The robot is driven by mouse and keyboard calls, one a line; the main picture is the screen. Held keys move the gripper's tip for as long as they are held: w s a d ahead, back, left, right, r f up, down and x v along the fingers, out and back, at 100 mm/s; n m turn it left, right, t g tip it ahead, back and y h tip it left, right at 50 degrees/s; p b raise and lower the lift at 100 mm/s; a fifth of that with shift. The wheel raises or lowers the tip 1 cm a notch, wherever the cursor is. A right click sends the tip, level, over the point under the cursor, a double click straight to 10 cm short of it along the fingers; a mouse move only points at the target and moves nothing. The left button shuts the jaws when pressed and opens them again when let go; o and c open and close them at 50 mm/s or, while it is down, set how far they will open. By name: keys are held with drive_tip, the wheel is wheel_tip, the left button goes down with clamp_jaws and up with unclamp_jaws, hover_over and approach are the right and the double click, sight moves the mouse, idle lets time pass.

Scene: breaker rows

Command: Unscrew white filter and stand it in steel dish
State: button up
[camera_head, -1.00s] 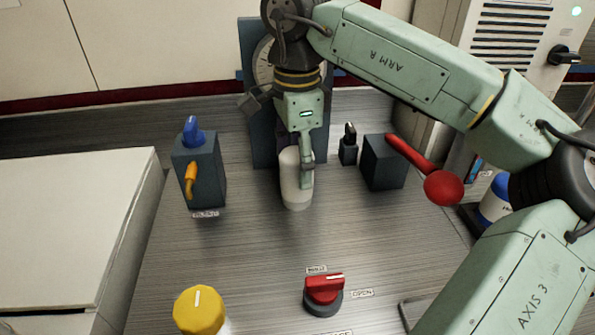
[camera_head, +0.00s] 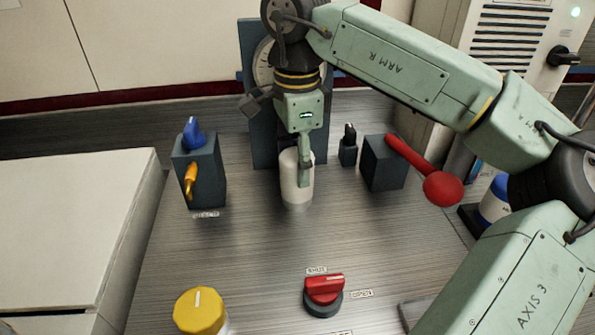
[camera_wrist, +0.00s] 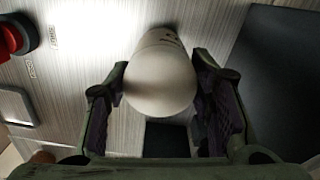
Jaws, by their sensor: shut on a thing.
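The white filter (camera_head: 296,183) is an upright white cylinder in front of the dark back panel in the head view. It also shows in the wrist view (camera_wrist: 160,80), between my fingers. My gripper (camera_head: 303,172) comes down from above and is shut on the filter. In the wrist view my gripper (camera_wrist: 160,90) has one finger on each side of it. I cannot tell whether the filter's lower end is free of its mount. I cannot make out the steel dish for certain; a grey metal edge (camera_head: 412,310) shows at the bottom right, partly behind my arm.
A red-handled lever (camera_head: 425,170) sticks out right of the filter. A dark block with blue and orange handles (camera_head: 202,180) stands left. A red knob (camera_head: 324,290) and a yellow knob (camera_head: 200,310) are in front. The metal surface between filter and knobs is clear.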

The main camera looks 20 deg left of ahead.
drive_tip(key=n+p, duration=0.1)
drive_tip(key=n, duration=0.3)
drive_tip(key=shift+r+p, duration=0.1)
drive_tip(key=shift+p, duration=0.2)
drive_tip(key=n, duration=0.6)
drive_tip(key=shift+p, duration=0.3)
drive_tip(key=shift+r, duration=0.1)
drive_tip(key=shift+r+p, duration=1.8)
drive_tip(key=shift+r, duration=0.55)
